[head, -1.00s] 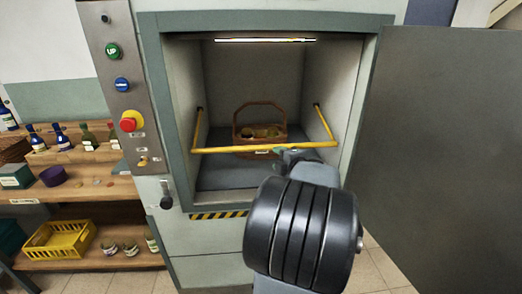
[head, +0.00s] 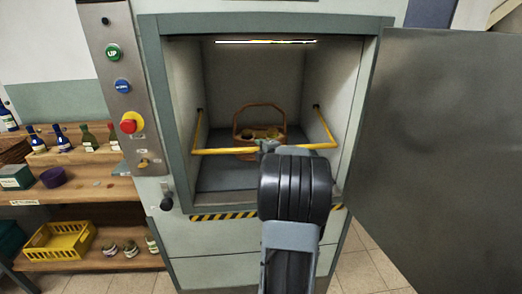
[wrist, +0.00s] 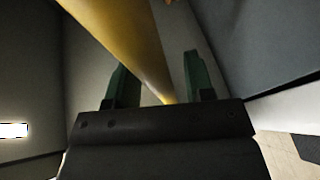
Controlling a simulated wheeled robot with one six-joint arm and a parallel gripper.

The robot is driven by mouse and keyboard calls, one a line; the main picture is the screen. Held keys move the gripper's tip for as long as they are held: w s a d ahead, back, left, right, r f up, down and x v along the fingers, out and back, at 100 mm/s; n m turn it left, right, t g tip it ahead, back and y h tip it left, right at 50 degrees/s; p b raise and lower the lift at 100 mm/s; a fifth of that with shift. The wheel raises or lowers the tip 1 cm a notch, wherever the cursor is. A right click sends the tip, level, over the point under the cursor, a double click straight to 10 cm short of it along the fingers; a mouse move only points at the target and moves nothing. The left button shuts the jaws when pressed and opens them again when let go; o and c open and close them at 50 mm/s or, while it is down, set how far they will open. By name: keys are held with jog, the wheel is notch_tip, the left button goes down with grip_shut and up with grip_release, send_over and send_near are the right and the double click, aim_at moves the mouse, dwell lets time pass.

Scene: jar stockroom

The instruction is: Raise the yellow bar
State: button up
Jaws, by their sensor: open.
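The yellow bar (head: 222,151) is a U-shaped bar across the front of the open lift compartment, hinged on both side walls and lying low and about level. My gripper (head: 267,146) is at the bar's front run, right of its middle. In the wrist view the bar (wrist: 125,35) passes between the two green fingers of my gripper (wrist: 158,68), which stand apart. I cannot tell whether either finger touches it. My arm hides part of the bar in the head view.
A wooden basket (head: 246,134) with a handle stands inside the compartment (head: 220,178) behind the bar. A large grey door (head: 440,150) stands open at the right. A button panel (head: 120,85) is on the left, beside shelves (head: 90,190) with bottles, jars and a yellow crate (head: 60,241).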

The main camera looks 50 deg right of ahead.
grip_shut()
dwell(0.4)
jog(key=shift+r, duration=0.1)
